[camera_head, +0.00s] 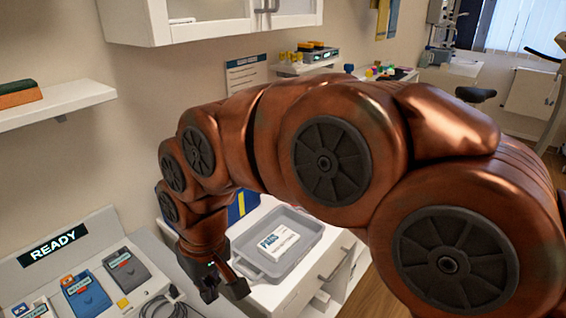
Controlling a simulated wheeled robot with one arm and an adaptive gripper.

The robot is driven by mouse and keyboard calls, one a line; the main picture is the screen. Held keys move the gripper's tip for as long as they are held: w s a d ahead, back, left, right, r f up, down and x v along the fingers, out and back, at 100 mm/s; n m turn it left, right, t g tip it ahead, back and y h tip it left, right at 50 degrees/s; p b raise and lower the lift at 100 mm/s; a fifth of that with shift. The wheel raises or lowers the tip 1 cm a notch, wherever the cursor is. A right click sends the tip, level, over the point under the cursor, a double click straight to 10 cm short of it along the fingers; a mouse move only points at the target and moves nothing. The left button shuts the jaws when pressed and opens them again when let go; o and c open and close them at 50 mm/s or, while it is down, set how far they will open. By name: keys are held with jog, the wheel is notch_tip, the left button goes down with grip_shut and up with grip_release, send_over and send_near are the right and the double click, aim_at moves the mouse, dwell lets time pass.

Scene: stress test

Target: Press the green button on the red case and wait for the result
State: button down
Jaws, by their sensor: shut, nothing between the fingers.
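My gripper (222,288) is shut and empty, pointing down in the lower middle of the view. It hangs in front of the grey tray's left end and to the right of a light console (100,229). The console has a black display (53,243) that reads READY. On it stand a dark grey unit (131,272), a blue unit (88,297) and a partly cut-off unit (36,309), with small coloured labels. I cannot make out a red case or a green button among them.
A grey tray (318,244) holding a white PADS pack (279,243) sits on a white drawer cabinet (279,297). A dark cable (172,307) lies beside the console. A wall shelf (62,105) carries an orange-and-green block (20,92). My arm hides much of the right side.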

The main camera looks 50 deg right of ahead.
jog(key=w+d+r+m+t+b, duration=0.1)
jog(key=w+d+r+m+t, duration=0.3)
jog(key=w+d, duration=0.55)
jog(key=w+d+r+m+t, duration=0.15)
jog(key=w+d+r, duration=0.5)
jog(key=w, duration=0.65)
jog(key=d+f+m+t+h, duration=0.1)
jog(key=d+m, duration=0.6)
jog(key=d, duration=2.2)
jog(key=t+h, duration=0.1)
jog(key=h, duration=0.1)
jog(key=shift+w+d+f+h+b, duration=0.15)
jog(key=shift+w+h+b, duration=0.15)
jog(key=shift+w+b, duration=0.05)
jog(key=shift+f, duration=0.1)
notch_tip(320, 180, down, 8)
jog(key=b, duration=0.3)
jog(key=shift+r+b, duration=0.25)
jog(key=shift+b, duration=0.1)
jog(key=shift+f+b, duration=0.45)
jog(key=shift+f, duration=0.1)
